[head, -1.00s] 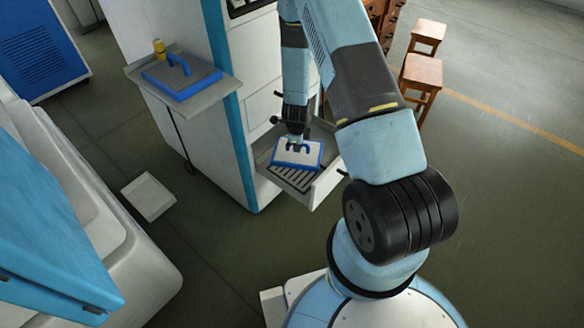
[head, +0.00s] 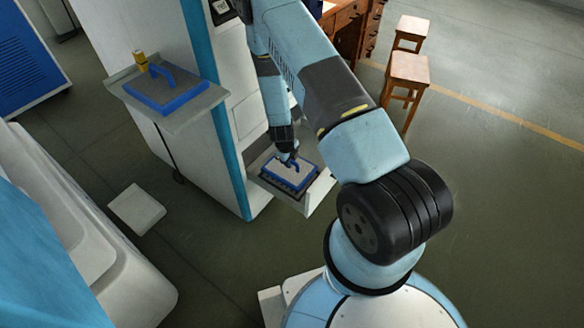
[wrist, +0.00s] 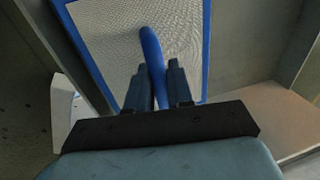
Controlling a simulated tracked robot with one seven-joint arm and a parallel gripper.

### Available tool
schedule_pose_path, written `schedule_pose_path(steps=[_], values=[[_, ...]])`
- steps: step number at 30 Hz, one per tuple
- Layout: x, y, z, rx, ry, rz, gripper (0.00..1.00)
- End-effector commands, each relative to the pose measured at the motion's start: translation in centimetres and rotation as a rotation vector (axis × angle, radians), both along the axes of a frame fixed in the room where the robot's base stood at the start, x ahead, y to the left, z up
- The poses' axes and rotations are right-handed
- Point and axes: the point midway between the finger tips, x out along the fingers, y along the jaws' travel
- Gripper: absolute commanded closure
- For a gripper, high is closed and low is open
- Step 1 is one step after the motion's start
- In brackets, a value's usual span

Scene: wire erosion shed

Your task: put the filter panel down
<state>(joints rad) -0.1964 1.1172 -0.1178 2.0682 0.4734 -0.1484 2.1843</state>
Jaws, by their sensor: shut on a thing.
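The filter panel (head: 282,174) has a pale mesh face, a blue rim and a blue arched handle. It lies roughly flat inside the open drawer (head: 324,190) of the tall white machine. My gripper (head: 290,158) is above it, shut on the handle. In the wrist view the handle (wrist: 151,48) runs between the two fingers (wrist: 158,80), with the mesh (wrist: 110,45) behind. The panel covers most of the drawer's slatted bottom; dark slats show along its near edge. I cannot tell whether it rests on them.
A second blue-rimmed, grey-faced panel (head: 165,90) with a handle lies on the machine's side shelf (head: 200,108), beside a small yellow object (head: 140,58). Wooden stools (head: 408,70) stand at the right. A pale flat slab (head: 137,208) lies on the floor. Floor at right is clear.

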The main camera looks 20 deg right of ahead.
Motion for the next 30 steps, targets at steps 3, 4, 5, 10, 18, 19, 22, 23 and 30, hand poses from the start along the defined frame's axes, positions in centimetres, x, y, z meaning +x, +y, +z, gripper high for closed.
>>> schedule_pose_path(steps=[3, 4, 5, 10, 18, 19, 22, 23, 30], values=[[0.0, 0.0, -0.6, -0.001, 0.001, 0.001, 1.0], [-0.1, 0.0, -0.9, -0.001, 0.001, 0.001, 1.0], [0.0, 0.0, -1.2, -0.001, 0.001, 0.0, 1.0], [-0.1, 0.0, -3.3, 0.0, 0.001, 0.0, 1.0], [0.0, 0.0, -4.2, 0.001, -0.001, 0.0, 1.0], [0.0, 0.0, -4.2, 0.001, -0.001, 0.0, 1.0], [0.0, 0.0, -4.3, 0.001, -0.001, -0.001, 1.0], [0.0, 0.0, -4.4, 0.0, 0.0, -0.001, 1.0], [0.0, -0.1, -4.3, 0.0, 0.0, -0.001, 0.56]])
